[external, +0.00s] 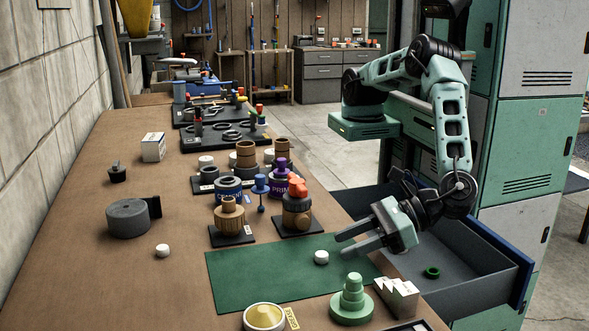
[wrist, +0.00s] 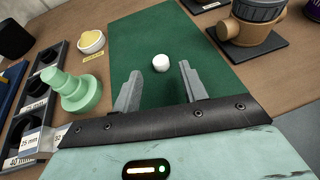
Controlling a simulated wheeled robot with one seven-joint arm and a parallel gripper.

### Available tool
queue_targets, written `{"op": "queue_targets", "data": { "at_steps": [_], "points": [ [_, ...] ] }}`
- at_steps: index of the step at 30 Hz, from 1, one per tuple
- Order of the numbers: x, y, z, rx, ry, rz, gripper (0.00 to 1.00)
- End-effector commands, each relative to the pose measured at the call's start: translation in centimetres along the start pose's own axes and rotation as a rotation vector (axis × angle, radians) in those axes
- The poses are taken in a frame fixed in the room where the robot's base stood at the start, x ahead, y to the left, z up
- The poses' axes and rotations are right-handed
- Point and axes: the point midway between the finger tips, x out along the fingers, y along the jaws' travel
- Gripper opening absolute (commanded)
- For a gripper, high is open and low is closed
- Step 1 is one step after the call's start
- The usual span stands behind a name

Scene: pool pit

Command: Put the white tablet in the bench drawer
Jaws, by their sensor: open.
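The white tablet (external: 321,257) is a small white cylinder lying on the dark green mat (external: 240,282) on the bench. In the wrist view the white tablet (wrist: 160,63) lies beyond my fingertips, roughly in line with the gap between them. My gripper (external: 340,246) is open and empty, close to the tablet; its two fingers also show in the wrist view (wrist: 160,78). The bench drawer (external: 475,275) is pulled open at the right of the bench, below my arm. A green ring (external: 432,272) shows inside it.
A green stepped piece (external: 351,302), a white stepped block (external: 397,298) and a yellow-filled bowl (external: 264,317) stand near the mat's front edge. A brown valve (external: 297,215) stands behind the mat. Another small white piece (external: 162,250) lies farther left. The mat around the tablet is clear.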

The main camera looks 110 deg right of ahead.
Motion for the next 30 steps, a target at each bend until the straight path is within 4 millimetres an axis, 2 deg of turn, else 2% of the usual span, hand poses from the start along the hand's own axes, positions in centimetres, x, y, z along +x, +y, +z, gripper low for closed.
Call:
{"op": "queue_targets", "data": {
  "at_steps": [1,3,10,11,26,30],
  "points": [
    [-0.2,0.0,1.4,0.008,-0.001,-0.001,0.43],
    [-0.7,0.0,2.6,0.007,0.000,-0.001,0.43],
    [-2.0,0.0,5.6,0.005,-0.001,-0.002,0.43],
    [-2.1,0.0,5.8,0.004,-0.001,-0.002,0.48],
    [-2.6,0.1,6.5,0.004,0.000,0.004,0.48],
    [-2.1,0.4,6.7,0.016,0.029,0.013,0.48]
  ]
}}
